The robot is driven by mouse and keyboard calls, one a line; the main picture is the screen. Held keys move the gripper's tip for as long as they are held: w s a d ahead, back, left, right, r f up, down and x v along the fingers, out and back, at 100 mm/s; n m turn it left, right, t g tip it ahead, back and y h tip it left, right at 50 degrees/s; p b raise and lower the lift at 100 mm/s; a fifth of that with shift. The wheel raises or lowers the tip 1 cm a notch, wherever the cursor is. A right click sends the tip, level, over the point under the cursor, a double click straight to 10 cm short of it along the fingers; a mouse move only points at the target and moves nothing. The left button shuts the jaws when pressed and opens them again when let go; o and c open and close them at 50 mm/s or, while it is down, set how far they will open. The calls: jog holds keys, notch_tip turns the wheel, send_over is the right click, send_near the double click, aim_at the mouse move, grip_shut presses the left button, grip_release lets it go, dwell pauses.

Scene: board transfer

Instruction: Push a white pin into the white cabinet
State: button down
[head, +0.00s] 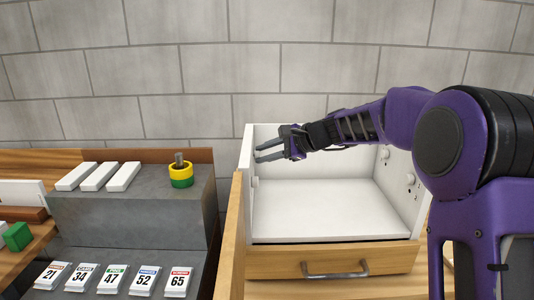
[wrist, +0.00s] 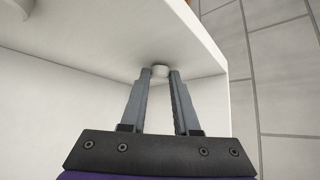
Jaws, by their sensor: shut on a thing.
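The white cabinet (head: 330,210) is an open-fronted box with a drawer below. My gripper (head: 258,154) reaches into it from the right, with its fingertips by the left wall. In the wrist view my gripper (wrist: 159,74) is shut on a small white pin (wrist: 160,71). The pin's end is against or very near the white cabinet wall (wrist: 110,50); how deep it sits cannot be told. Two white pins, an upper one (head: 385,153) and a lower one (head: 410,180), show on the right inner wall. The held pin is not distinct in the head view.
The wooden drawer (head: 290,262) with a metal handle is under the cabinet. To the left, a grey stepped block (head: 130,217) bears several white blocks, a yellow-green ring item (head: 181,177) and numbered cards (head: 112,278). A brick wall stands behind. The cabinet floor is clear.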

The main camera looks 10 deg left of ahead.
jog(key=c, duration=0.6)
grip_release()
jog(key=shift+s+a, duration=0.1)
jog(key=shift+a, duration=0.1)
jog(key=v, duration=1.7)
jog(key=shift+d+r, duration=0.15)
jog(key=shift+d, duration=0.05)
